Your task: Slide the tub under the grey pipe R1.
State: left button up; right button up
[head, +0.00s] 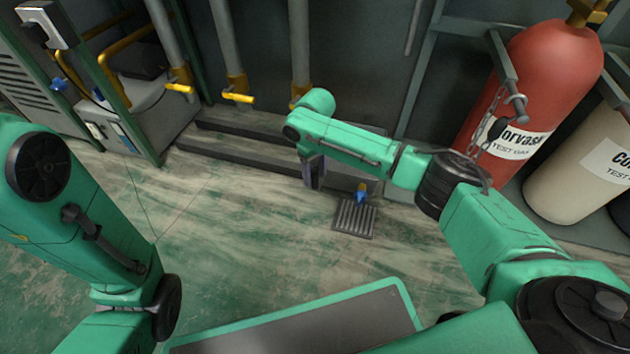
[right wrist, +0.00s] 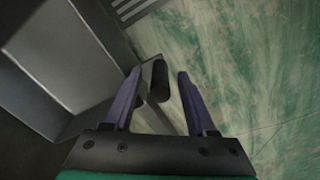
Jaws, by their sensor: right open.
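A grey tub (right wrist: 75,50) with flat walls fills the left of the right wrist view. In the head view it is mostly hidden behind my right forearm. My right gripper (head: 313,175) points down beside it, low over the floor. In the right wrist view its two fingers (right wrist: 158,78) stand apart, with a dark rounded grip (right wrist: 160,80) on a grey bar between them; I cannot tell whether they touch it. Three grey pipes with yellow valves stand at the back: left (head: 166,35), middle (head: 228,40) and right (head: 299,40). I read no R1 label. My left gripper is out of view.
A floor grate (head: 355,218) lies near my right gripper, with a blue-and-yellow fitting (head: 361,193) above it. A dark low ledge (head: 240,147) runs below the pipes. A chained red cylinder (head: 545,85) stands at right. The floor (head: 215,215) left of my right gripper is clear.

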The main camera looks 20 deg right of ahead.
jog(key=shift+c, duration=0.4)
grip_shut()
dwell(1.1)
